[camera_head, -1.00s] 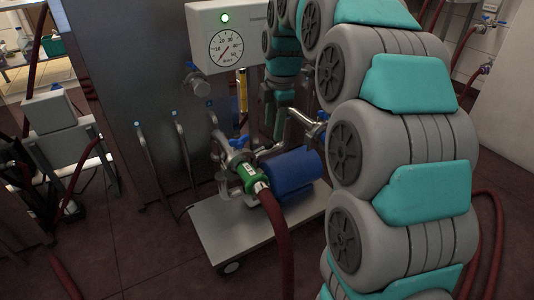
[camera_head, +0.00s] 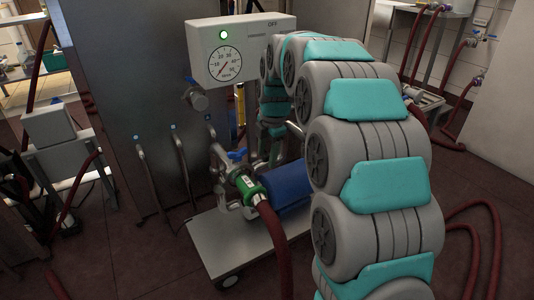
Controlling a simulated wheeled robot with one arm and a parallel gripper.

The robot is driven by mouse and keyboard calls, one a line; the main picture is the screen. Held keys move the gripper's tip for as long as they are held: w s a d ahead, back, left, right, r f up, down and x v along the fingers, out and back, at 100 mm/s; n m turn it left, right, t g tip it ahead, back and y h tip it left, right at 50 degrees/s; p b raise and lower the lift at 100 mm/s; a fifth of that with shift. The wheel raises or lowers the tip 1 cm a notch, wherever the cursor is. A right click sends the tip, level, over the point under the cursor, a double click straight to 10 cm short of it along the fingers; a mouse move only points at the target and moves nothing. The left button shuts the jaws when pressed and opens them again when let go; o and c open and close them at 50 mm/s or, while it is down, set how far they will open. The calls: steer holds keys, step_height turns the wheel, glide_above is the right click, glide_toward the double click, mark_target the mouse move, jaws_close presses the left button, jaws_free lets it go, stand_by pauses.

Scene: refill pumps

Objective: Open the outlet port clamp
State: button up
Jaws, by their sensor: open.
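The pump stands on a flat metal cart (camera_head: 205,243), with a blue motor (camera_head: 287,192) and steel pipework (camera_head: 232,172). A green hose coupling (camera_head: 247,189) joins a dark red hose (camera_head: 276,245) to the pump's front. A blue valve handle (camera_head: 237,155) sits above it. I cannot tell for certain which fitting is the outlet port clamp; none is clearly visible, and my arm covers the pump's right side. My gripper (camera_head: 270,151) hangs pointing down above and behind the blue motor. It is small and dark here, looks open, and no object shows in it.
A grey control box with a round gauge (camera_head: 225,64) and lit green lamp stands above the pump. Metal panels with several curved handles (camera_head: 147,170) are at left. Hoses (camera_head: 487,225) lie on the right floor.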

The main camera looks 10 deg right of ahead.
jaws_close()
stand_by(0.4)
stand_by(1.0)
